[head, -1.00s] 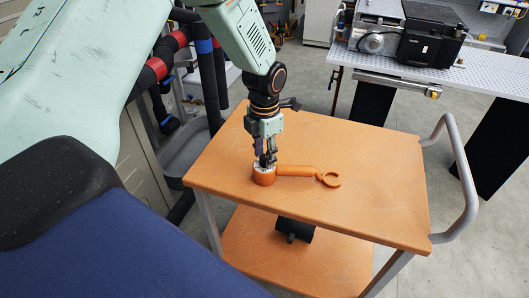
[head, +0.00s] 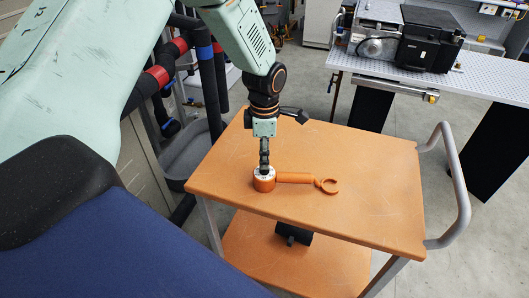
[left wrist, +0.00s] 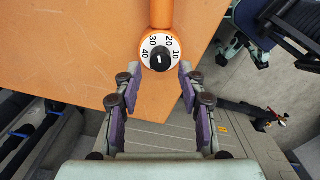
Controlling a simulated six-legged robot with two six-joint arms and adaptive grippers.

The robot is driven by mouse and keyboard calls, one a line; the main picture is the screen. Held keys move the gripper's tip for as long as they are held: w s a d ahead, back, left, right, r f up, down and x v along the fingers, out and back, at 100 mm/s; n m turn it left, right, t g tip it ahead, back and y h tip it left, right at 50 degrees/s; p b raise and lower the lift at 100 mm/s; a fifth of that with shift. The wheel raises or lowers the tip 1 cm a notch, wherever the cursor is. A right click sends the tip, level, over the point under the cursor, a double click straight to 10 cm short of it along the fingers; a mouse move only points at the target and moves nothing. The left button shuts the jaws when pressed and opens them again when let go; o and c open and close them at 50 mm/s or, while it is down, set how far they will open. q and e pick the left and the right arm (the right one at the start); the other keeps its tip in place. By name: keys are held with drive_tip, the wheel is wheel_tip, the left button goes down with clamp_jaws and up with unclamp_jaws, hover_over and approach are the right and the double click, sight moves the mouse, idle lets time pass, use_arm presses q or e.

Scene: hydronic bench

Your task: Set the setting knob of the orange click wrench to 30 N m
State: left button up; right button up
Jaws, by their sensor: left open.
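The orange click wrench (head: 296,178) lies on the cart top, its open ring end to the right and its round dial end at the left. In the left wrist view, the white dial (left wrist: 148,64) reads 40, 30, 20, 10 from left to right. The black setting knob (left wrist: 160,61) is at its centre with a small white mark; I cannot tell surely which number it points at. My left gripper (head: 264,168) is just above the dial end, pointing down. In the left wrist view its fingers (left wrist: 158,78) are open, one each side of the knob, apparently not touching it. My right gripper is not in view.
The orange cart top (head: 350,205) is otherwise clear. A grey handle (head: 457,180) curves up at its right edge. A dark object (head: 294,233) lies on the lower shelf. A perforated bench (head: 470,78) with equipment stands behind at the right.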

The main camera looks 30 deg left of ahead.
use_arm(q)
drive_tip(key=shift+m, duration=0.4)
drive_tip(key=shift+s+f, duration=0.1)
drive_tip(key=shift+f, duration=0.05)
drive_tip(key=shift+f+b, duration=0.65)
drive_tip(key=shift+f, duration=0.75)
drive_tip(key=shift+r, duration=0.1)
drive_tip(key=shift+c, duration=0.3)
